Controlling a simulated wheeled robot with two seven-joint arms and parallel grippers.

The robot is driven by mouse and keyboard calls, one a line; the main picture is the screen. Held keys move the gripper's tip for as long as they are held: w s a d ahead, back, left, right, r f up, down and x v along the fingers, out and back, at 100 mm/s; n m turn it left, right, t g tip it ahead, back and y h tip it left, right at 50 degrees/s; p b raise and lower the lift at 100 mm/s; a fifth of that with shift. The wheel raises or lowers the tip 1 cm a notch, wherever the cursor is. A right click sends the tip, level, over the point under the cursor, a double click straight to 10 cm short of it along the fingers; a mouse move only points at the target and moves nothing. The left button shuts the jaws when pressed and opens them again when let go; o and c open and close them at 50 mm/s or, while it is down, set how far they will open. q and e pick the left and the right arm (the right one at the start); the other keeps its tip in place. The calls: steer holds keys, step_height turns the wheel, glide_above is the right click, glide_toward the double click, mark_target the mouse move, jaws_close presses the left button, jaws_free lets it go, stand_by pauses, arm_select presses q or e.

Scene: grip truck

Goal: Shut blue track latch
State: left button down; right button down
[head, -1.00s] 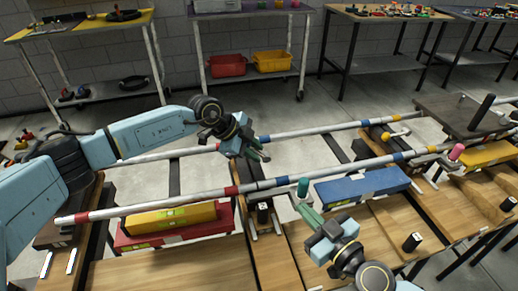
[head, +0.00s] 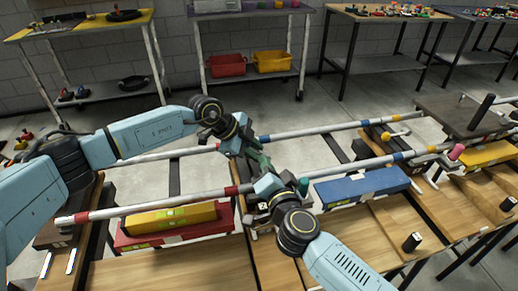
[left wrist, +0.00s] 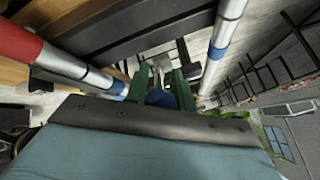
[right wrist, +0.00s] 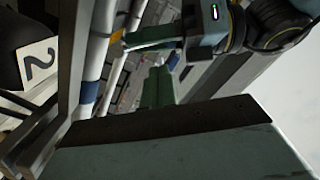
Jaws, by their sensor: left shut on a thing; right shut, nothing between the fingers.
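Two silver rails with coloured bands run across the bench; the near rail (head: 160,203) and far rail (head: 315,130) are joined by cross pieces. My left gripper (head: 258,158) is between them, near the far rail's blue band. In the left wrist view its green fingers (left wrist: 163,88) are shut on a round blue knob (left wrist: 160,98), apparently the blue latch's handle. The knob is hidden in the head view. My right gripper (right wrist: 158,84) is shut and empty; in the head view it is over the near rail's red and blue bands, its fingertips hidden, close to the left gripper.
A green knob (head: 303,186) stands beside my right wrist. A yellow knob (head: 386,136) and a pink knob (head: 456,151) are farther right. A blue box (head: 360,187) and yellow box (head: 170,218) lie below the near rail. The front bench boards are mostly clear.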

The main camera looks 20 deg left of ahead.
arm_select(q)
steer(key=shift+f, duration=0.1)
arm_select(e)
steer(key=shift+x, duration=3.2)
